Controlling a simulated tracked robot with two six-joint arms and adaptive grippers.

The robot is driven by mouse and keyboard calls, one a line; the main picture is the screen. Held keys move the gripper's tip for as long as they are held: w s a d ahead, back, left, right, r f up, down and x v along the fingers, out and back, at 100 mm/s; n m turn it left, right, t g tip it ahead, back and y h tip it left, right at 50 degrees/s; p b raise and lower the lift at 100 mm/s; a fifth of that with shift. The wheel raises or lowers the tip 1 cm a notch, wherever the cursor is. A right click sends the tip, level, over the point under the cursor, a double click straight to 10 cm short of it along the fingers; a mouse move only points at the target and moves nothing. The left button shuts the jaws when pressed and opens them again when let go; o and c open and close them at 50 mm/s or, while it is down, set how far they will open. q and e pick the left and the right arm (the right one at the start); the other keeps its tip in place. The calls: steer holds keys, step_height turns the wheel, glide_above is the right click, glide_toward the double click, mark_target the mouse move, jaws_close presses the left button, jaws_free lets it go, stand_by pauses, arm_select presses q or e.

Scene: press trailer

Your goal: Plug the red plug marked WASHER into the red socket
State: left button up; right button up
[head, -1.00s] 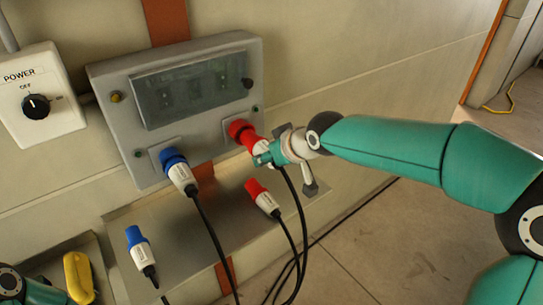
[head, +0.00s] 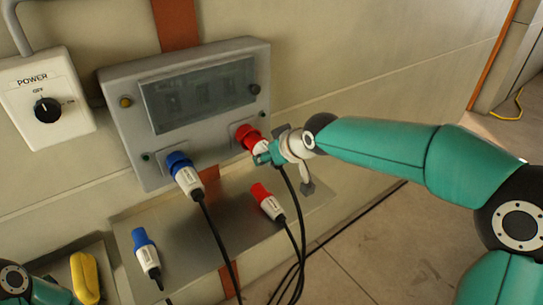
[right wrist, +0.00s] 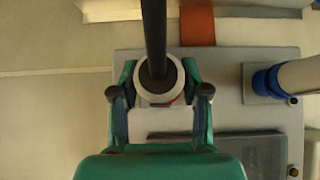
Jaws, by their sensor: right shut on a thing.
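My right gripper (head: 270,152) is shut on a plug with a white body (head: 260,147) and a black cable. This plug is at the red socket (head: 246,133) on the lower right of the grey panel, its front end against or in the socket; I cannot tell how deep. In the right wrist view the round white rear of the held plug (right wrist: 159,93) sits between the two fingers, with a little red beyond it. A second red plug (head: 262,196) lies on the metal shelf. Lettering on both red plugs is too small to read. My left gripper is out of view.
A blue plug (head: 184,172) is in the panel's left socket. Another blue plug (head: 144,250) lies on the shelf (head: 215,228). A power switch box (head: 45,95) is at the left, and a yellow object (head: 85,278) lies below it. Black cables hang by the shelf.

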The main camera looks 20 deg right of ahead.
steer(key=shift+w+a+p, duration=0.2)
steer(key=shift+w, duration=0.3)
steer(key=shift+w+a+p, duration=0.2)
steer(key=shift+w, duration=0.3)
steer(key=o, duration=1.4)
steer(key=shift+c, duration=0.2)
